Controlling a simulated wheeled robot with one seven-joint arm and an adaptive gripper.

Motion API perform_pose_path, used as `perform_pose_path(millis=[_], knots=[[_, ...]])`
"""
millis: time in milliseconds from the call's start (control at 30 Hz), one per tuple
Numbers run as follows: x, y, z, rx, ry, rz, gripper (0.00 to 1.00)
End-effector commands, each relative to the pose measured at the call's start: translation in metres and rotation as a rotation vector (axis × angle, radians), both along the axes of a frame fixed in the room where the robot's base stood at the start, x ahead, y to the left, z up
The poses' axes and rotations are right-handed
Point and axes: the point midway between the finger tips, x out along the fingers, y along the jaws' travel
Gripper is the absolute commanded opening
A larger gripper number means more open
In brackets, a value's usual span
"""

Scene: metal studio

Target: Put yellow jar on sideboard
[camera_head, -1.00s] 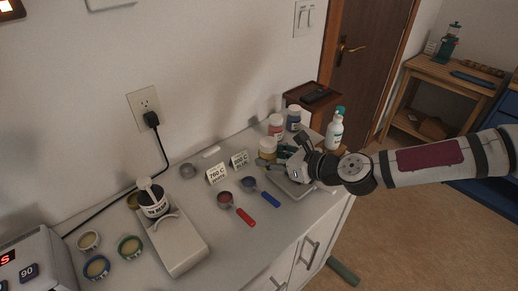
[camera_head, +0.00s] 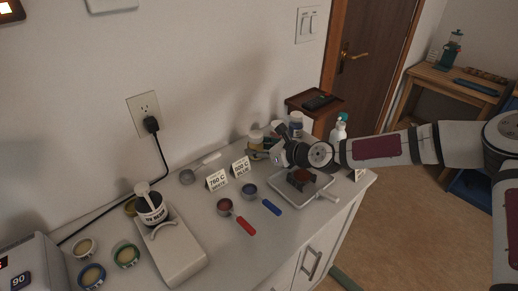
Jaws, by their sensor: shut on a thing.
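The yellow jar (camera_head: 256,141) has a pale lid and is at the back of the white cabinet top, near the wall. My gripper (camera_head: 264,153) reaches in from the right and is shut on the jar. The fingers and wrist hide part of the jar's right side. I cannot tell whether its base touches the surface. The white cabinet (camera_head: 222,262), with a grey top and door handles, looks like a sideboard. A small brown stand (camera_head: 330,104) with a dark remote on it is beyond its far end.
A blue jar (camera_head: 296,119) and a mostly hidden red jar stand behind my wrist. A scale-like tray (camera_head: 318,185), two label cards (camera_head: 217,180), red and blue scoops (camera_head: 246,226) and a white spray bottle (camera_head: 339,131) are nearby.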

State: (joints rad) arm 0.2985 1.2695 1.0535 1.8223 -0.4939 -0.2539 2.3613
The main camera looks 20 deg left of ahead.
Motion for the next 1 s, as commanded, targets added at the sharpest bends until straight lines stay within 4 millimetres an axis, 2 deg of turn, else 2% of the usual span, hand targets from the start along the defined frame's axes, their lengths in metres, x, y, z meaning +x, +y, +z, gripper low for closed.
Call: perform_pose_path(millis=[167,200,233,633,767,1000], knots=[[0.000,-0.001,-0.003,-0.002,0.002,0.000,0.11],[0.000,-0.001,-0.003,-0.003,0.004,0.000,0.47],[0.000,-0.001,-0.003,-0.004,0.004,0.000,0.51],[-0.002,-0.007,0.000,-0.002,0.003,-0.001,0.51],[-0.008,-0.022,0.007,-0.002,0.003,-0.002,0.51],[-0.025,-0.064,0.026,-0.001,0.003,-0.004,0.51]])
